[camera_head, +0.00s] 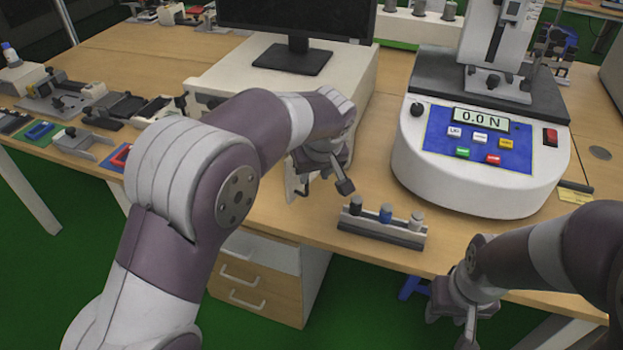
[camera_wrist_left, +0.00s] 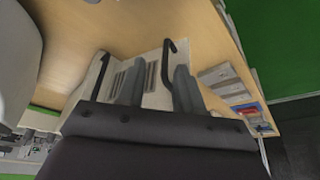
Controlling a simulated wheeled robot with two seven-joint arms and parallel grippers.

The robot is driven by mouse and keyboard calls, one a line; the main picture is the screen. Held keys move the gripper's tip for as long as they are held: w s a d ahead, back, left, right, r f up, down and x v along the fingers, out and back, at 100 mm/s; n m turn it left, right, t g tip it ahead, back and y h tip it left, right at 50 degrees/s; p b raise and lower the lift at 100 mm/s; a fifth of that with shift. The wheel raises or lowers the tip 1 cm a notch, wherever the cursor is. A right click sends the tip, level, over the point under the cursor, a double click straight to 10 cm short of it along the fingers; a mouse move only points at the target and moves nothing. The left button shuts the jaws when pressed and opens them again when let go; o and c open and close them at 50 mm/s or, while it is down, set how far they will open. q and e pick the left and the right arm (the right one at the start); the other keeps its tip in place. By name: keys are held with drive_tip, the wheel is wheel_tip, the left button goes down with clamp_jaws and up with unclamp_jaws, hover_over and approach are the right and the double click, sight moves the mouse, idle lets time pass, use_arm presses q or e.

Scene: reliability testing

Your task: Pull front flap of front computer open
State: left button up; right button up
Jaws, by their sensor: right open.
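The front computer (camera_head: 222,72) is a flat white box lying on the wooden table under a black monitor (camera_head: 292,58). Its front side is largely hidden behind my left arm in the head view. In the left wrist view its pale front panel (camera_wrist_left: 156,98) shows grey vent slots, with a thin black bent handle (camera_wrist_left: 168,60) beside them. My left gripper (camera_head: 322,187) is at the computer's front, its fingers (camera_wrist_left: 155,75) apart with the panel between and beyond them. Contact with the handle cannot be told. My right gripper (camera_head: 468,322) is open and empty by the table's front edge.
A white force tester (camera_head: 478,170) reading 0.0 N stands at the right. A small rack (camera_head: 382,228) with several cylinders lies near the front edge, right of my left gripper. Tools and fixtures (camera_head: 75,100) fill the left. Drawers (camera_head: 255,275) are below.

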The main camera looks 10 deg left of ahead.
use_arm(q)
drive_tip(key=a+p+v, duration=0.1)
drive_tip(key=v, duration=0.5)
drive_tip(key=shift+d, duration=0.5)
